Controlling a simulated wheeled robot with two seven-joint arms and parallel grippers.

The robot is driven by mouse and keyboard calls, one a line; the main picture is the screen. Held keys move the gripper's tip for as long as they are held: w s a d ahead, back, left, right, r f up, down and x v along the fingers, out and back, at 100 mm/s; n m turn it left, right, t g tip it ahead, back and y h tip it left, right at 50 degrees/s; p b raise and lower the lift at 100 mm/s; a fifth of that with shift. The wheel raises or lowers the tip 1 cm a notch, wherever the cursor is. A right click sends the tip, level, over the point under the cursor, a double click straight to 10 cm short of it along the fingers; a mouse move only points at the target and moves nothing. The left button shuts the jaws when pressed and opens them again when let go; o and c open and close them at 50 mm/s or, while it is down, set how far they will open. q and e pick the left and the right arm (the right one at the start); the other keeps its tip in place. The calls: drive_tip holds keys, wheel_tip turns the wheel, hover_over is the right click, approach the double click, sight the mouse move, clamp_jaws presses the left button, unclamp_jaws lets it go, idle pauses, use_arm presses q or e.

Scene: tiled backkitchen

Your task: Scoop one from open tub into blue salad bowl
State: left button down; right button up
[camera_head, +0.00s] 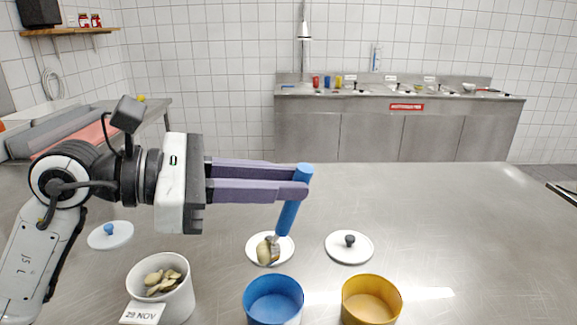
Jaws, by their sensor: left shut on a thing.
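My left gripper (300,182) is shut on the blue handle (289,215) of a scoop, which it holds tilted with the head downward. A pale tan piece (265,250) shows at the scoop's head, like the pieces in the tub; how it rests there is partly unclear. The open white tub (180,303), labelled "29 NOV", stands at the front left with several tan pieces (162,280) inside. The blue salad bowl (272,286) stands in front of the scoop and looks empty. The scoop head appears behind the bowl's far rim. My right gripper is not in view.
A white disc (285,252) lies behind the blue bowl, below the scoop head. A yellow bowl (371,284) stands to the right. White lids lie at left (110,236) and right (349,252). The steel table (470,225) is clear further right.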

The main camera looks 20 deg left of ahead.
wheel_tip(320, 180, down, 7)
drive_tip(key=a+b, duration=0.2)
drive_tip(key=b, duration=0.7)
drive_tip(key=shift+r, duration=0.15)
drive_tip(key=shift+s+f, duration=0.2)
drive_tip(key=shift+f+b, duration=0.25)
drive_tip(key=shift+b, duration=0.25)
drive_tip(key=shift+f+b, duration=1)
idle(1.6)
